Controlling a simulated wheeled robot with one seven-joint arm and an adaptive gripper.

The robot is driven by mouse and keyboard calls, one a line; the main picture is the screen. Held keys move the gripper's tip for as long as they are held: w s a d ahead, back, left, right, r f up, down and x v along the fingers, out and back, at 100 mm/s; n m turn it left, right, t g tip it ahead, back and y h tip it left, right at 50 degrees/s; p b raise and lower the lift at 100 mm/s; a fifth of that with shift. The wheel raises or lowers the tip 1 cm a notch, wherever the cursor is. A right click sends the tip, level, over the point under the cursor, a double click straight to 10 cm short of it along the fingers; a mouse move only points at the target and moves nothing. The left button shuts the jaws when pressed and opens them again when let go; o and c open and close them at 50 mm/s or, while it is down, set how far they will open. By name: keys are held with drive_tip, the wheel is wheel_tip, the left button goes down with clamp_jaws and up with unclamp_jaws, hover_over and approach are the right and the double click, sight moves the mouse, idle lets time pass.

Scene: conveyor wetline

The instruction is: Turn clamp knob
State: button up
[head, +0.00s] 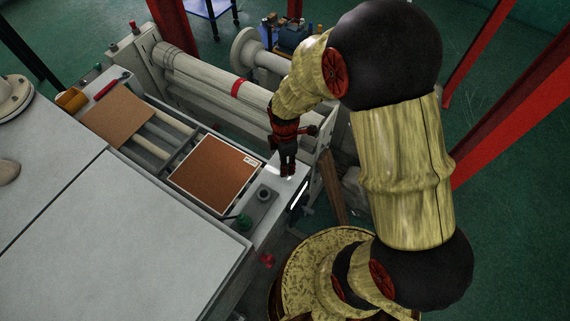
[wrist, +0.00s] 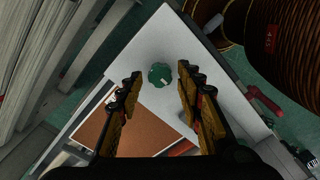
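A green round knob (wrist: 160,75) with a lobed rim and a small pale mark sits on a light grey surface in the wrist view. My gripper (wrist: 159,80) is open, its two black and yellow fingers apart on either side of the knob in the picture. I see no contact; the height gap is hard to judge. In the head view my gripper (head: 288,172) points down over the right end of the light machine top. The knob is not clear there and may be hidden by the gripper.
A brown panel (head: 213,173) lies in a frame left of my gripper. A small green-topped part (head: 243,219) and a dark cylinder (head: 264,194) stand nearby. Long pale rollers (head: 205,75) run behind. A red handle (wrist: 265,104) sticks out at the edge in the wrist view.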

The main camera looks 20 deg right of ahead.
drive_tip(key=shift+r+p, duration=1.35)
drive_tip(key=shift+r, duration=1.05)
drive_tip(key=shift+s+m, duration=0.25)
drive_tip(key=shift+m, duration=0.65)
drive_tip(key=s+r+m+t+b, duration=0.2)
drive_tip(key=s+m+b, duration=0.4)
drive_tip(key=b, duration=0.6)
drive_tip(key=s+r+m+t+b, duration=0.3)
drive_tip(key=s+m+b, duration=0.4)
drive_tip(key=b, duration=0.5)
drive_tip(key=shift+s+r+m+t, duration=0.25)
drive_tip(key=shift+r+m, duration=0.25)
drive_tip(key=shift+m, duration=0.4)
